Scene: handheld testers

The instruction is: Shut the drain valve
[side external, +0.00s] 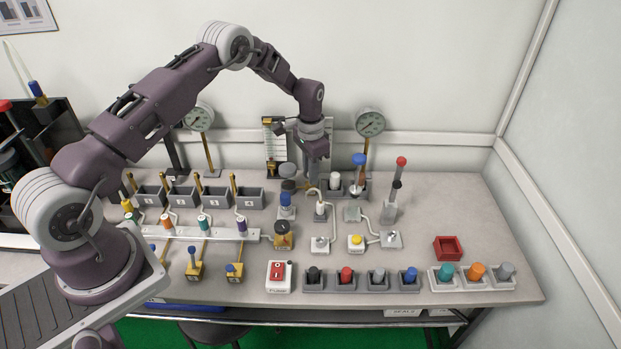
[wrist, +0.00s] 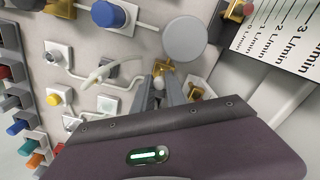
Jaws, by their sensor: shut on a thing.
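My gripper (side external: 316,183) points down over the back middle of the bench. In the wrist view, its two grey fingers (wrist: 170,97) are closed around a small pale knob-like piece (wrist: 158,82) beside a brass fitting (wrist: 163,68). The fingers hide its lower part, and the side view does not show the held piece clearly. No label marks any part as the drain valve, so I cannot tell whether this is it.
A grey round disc (wrist: 185,38) and a white curved hose (wrist: 106,72) are close to the fingers. A pressure gauge (side external: 370,123) stands behind.

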